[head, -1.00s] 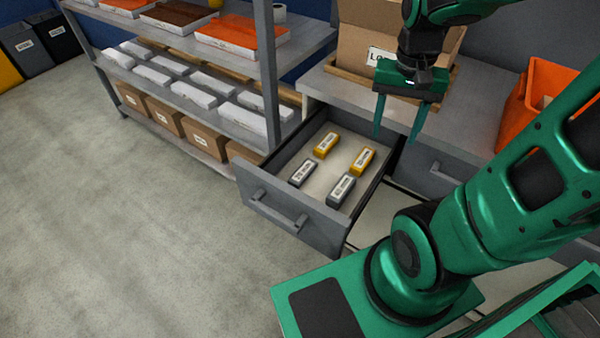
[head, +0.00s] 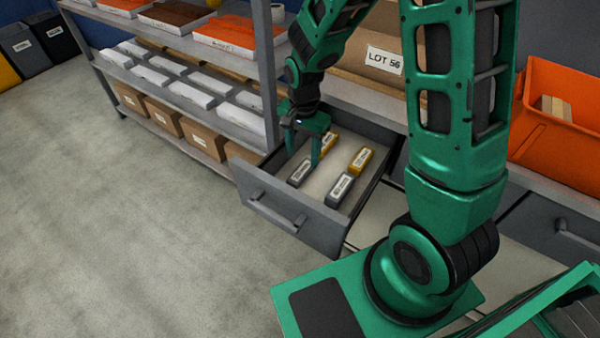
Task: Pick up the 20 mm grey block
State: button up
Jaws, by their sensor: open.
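Two grey blocks with white labels lie in the open drawer (head: 330,226). One grey block (head: 298,174) is at the left and the other grey block (head: 340,188) is nearer the front right. The label print is too small to read, so I cannot tell which is the 20 mm one. My gripper (head: 302,160) is open and empty, fingers pointing down at the drawer's left side. Its fingers show just above or beside the left grey block; I cannot tell whether they touch it.
Two yellow blocks, one at the back (head: 328,142) partly behind my gripper and one at the right (head: 361,158), share the drawer. The drawer walls surround them. A shelf rack (head: 270,90) stands close at the left. An orange bin (head: 545,135) is at the right.

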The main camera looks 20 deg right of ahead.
aim_at(302, 170)
jog(key=shift+w+f, duration=0.1)
jog(key=shift+f, duration=3.2)
jog(key=c, duration=1.2)
